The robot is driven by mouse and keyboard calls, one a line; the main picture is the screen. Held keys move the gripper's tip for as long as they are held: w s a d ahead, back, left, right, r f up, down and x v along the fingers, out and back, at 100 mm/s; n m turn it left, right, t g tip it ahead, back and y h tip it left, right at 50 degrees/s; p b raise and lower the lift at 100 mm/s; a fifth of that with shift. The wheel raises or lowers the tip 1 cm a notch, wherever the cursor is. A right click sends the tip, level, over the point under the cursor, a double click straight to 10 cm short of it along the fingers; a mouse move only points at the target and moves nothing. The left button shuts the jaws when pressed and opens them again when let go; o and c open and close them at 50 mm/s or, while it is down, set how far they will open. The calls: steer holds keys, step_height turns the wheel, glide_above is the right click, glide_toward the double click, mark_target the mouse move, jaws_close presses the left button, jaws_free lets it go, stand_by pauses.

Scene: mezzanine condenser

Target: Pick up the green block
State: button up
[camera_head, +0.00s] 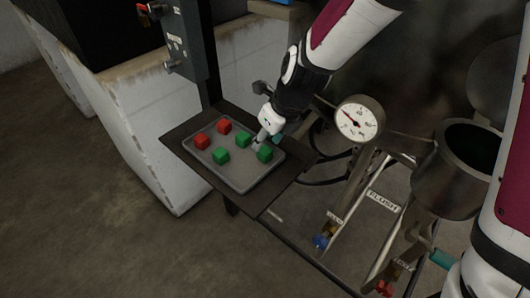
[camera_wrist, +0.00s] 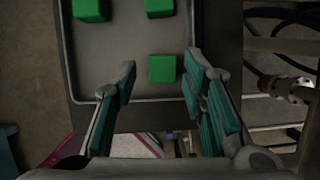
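Three green blocks sit on a grey tray (camera_head: 242,184): one at the front left (camera_head: 221,156), one in the middle (camera_head: 243,139) and one at the right (camera_head: 265,153). My gripper (camera_head: 259,142) is low over the tray's right side, close to the middle and right green blocks. In the wrist view my gripper (camera_wrist: 160,72) is open, its teal-padded fingers apart. One green block (camera_wrist: 162,69) shows in the gap between the fingertips, with space on both sides. Two other green blocks (camera_wrist: 88,9) (camera_wrist: 159,8) are farther up, cut by the frame edge. Contact with any block is not visible.
Two red blocks (camera_head: 202,142) (camera_head: 224,126) sit on the tray's left part. The tray rests on a dark shelf (camera_head: 262,202) by a grey post (camera_head: 190,45). A pressure gauge (camera_head: 359,118), pipes and a metal pot (camera_head: 455,172) stand to the right.

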mark_target(263, 148)
steer(key=x, duration=0.3)
steer(key=b+x, duration=0.1)
steer(key=x, duration=0.1)
steer(key=shift+d, duration=0.25)
steer(key=c, duration=0.9)
step_height(263, 148, up, 4)
steer(key=p, duration=0.3)
steer(key=shift+s+f, duration=0.15)
steer(key=shift+f, duration=0.1)
steer(key=s+d+p, duration=0.1)
steer(key=s, duration=0.4)
steer(key=s+d+r+p, duration=0.1)
steer(key=s+d+p, duration=0.1)
steer(key=s, duration=0.3)
steer(key=s+d+p, duration=0.2)
steer(key=s, duration=0.3)
steer(key=shift+r, duration=0.25)
